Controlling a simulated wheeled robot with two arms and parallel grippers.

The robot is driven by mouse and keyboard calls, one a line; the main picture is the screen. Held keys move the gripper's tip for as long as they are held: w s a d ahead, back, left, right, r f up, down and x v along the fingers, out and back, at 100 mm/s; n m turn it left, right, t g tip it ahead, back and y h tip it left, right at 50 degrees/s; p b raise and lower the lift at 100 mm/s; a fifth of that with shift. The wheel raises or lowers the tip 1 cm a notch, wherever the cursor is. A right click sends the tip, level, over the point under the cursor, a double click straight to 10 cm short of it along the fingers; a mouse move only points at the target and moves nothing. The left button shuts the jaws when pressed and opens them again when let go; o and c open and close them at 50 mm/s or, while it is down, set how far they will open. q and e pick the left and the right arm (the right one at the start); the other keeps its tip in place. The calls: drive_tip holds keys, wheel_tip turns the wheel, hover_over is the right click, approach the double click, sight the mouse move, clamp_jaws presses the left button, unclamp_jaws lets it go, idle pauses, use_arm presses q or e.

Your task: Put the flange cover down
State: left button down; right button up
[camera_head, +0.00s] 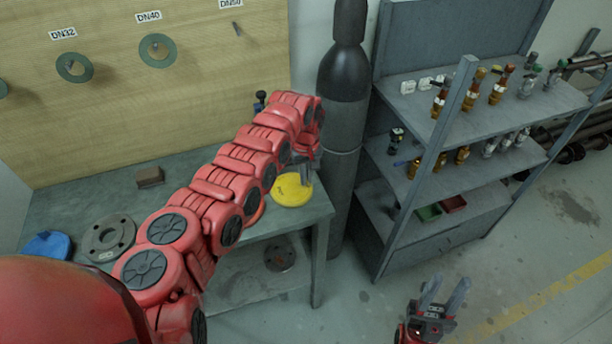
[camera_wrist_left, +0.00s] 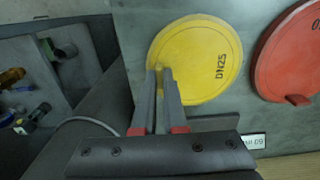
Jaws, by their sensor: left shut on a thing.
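The yellow flange cover (camera_head: 292,190), marked DN25, is at the right end of the grey workbench (camera_head: 318,207). In the left wrist view the yellow cover (camera_wrist_left: 205,55) looks flat over the bench top; I cannot tell whether it touches it. My left gripper (camera_head: 308,172) is above its edge, and in the left wrist view the fingers (camera_wrist_left: 160,85) are shut on its small raised tab. My right gripper (camera_head: 444,292) is open and empty, low over the floor at the right.
A dark gas cylinder (camera_head: 342,120) stands close to the bench's right end. A blue cover (camera_head: 47,246), a metal flange (camera_head: 108,238) and a brown block (camera_head: 150,177) lie further left.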

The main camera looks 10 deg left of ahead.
use_arm(q)
drive_tip(key=c, duration=1)
unclamp_jaws()
drive_tip(key=shift+f, duration=0.1)
drive_tip(key=shift+r, duration=0.2)
drive_tip(key=shift+w+r, duration=0.1)
drive_tip(key=shift+r, duration=0.25)
drive_tip(key=shift+r+b, duration=2.15)
drive_tip(key=shift+r, duration=3.45)
